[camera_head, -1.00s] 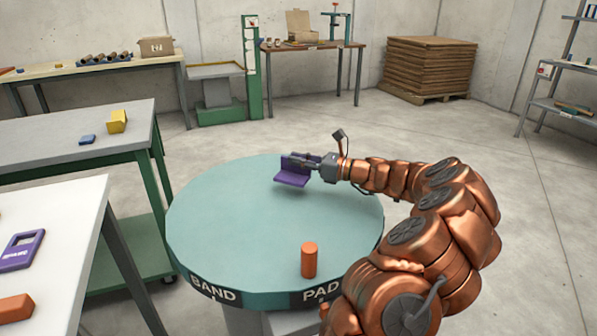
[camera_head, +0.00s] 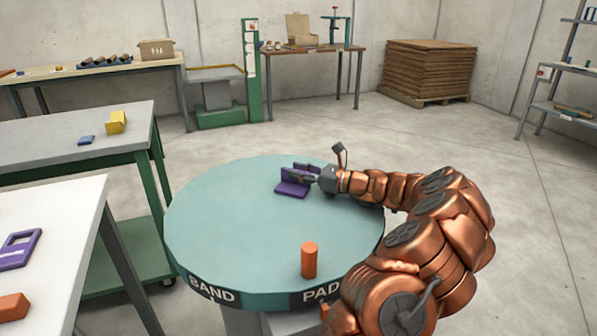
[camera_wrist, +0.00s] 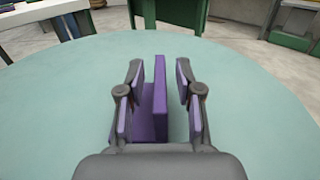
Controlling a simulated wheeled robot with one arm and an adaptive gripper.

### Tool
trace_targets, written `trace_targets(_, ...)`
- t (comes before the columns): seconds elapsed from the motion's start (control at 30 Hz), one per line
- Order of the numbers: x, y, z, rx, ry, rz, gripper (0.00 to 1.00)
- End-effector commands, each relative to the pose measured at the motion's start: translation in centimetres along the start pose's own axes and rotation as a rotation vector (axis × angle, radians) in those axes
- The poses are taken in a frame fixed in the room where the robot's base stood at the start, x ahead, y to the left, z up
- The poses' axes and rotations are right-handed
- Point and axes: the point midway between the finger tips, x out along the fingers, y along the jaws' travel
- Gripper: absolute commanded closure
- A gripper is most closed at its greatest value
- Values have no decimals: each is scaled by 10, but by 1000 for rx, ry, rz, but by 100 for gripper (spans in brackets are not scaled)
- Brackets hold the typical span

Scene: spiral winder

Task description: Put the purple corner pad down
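The purple corner pad (camera_head: 292,188) is an L-shaped piece. It stands on the teal round table (camera_head: 230,235), one plate flat on the top and the other upright. In the wrist view the upright plate of the pad (camera_wrist: 160,95) is between the two fingers, with a gap on each side. My gripper (camera_head: 308,173) is open around this plate; in the wrist view its fingers (camera_wrist: 159,88) are spread apart. The underside of the pad is hidden.
An orange cylinder (camera_head: 309,260) stands on the round table near its front edge. The rim reads BAND and PAD. A white table (camera_head: 62,225) and a grey table (camera_head: 60,140) are at the left. The left part of the round table is clear.

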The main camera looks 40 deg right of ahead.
Motion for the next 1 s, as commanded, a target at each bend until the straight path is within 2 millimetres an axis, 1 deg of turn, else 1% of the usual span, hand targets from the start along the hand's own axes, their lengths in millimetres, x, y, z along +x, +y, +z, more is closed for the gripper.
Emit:
trace_targets(0.33,0,0,3,-1,0,-1,63)
trace_targets(0.37,-3,0,4,0,-1,-2,63)
trace_targets(0.47,-15,-1,4,0,0,-4,63)
trace_targets(0.57,-33,-2,5,0,1,-6,63)
trace_targets(0.8,-80,-2,4,0,0,-5,63)
trace_targets(0.9,-96,-2,4,0,1,-6,63)
trace_targets(1.0,-108,-1,4,-1,0,-3,63)
